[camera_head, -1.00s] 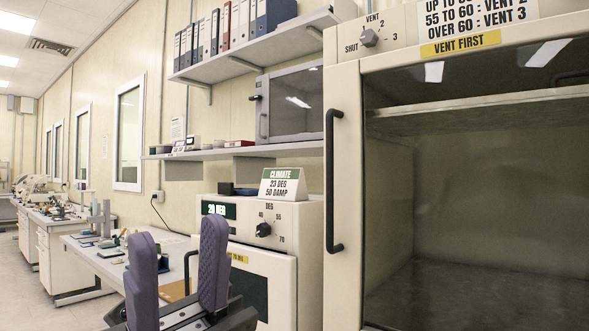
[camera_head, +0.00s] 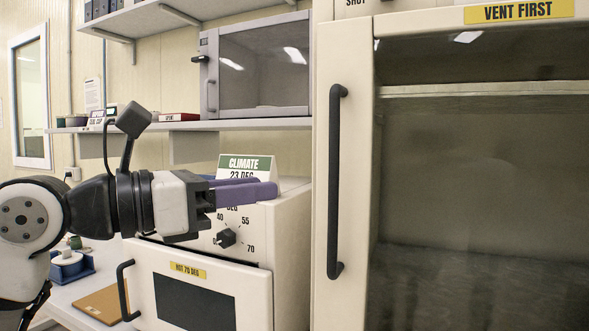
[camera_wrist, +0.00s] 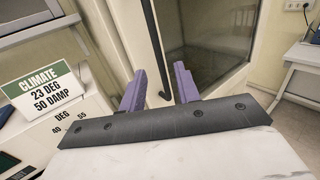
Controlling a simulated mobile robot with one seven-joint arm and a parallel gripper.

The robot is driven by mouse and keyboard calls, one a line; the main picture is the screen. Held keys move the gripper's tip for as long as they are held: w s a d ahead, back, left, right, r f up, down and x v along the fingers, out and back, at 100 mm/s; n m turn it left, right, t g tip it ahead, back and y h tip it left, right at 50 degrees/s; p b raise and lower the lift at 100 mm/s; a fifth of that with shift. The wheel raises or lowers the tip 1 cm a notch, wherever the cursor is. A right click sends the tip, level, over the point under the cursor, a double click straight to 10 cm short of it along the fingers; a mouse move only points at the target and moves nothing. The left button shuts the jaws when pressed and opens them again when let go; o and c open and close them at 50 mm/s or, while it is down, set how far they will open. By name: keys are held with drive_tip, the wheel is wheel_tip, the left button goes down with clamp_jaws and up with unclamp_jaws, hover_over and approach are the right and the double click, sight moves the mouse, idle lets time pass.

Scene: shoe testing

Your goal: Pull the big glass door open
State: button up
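The big glass door (camera_head: 480,200) fills the right of the head view and looks closed, in a cream frame. Its long black vertical handle (camera_head: 336,185) is on the door's left side; it also shows in the wrist view (camera_wrist: 153,45). My gripper (camera_head: 272,192) has purple fingers and points right toward the handle, a short way left of it and not touching. In the wrist view my gripper (camera_wrist: 160,85) has its fingers apart, with nothing between the tips, and the handle lies ahead in line with the gap.
A small oven (camera_head: 215,290) with a dial and its own black handle stands below my gripper. A CLIMATE sign (camera_head: 246,163) sits on top of it, close behind the fingers. A shelf (camera_head: 285,124) holds a glass-fronted cabinet (camera_head: 262,65).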

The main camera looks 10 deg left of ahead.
drive_tip(key=p+x, duration=0.4)
drive_tip(key=x, duration=0.9)
drive_tip(key=shift+w+f+p, duration=0.2)
drive_tip(key=shift+w+p, duration=0.15)
drive_tip(key=shift+w, duration=0.25)
clamp_jaws()
drive_tip(key=shift+y, duration=0.3)
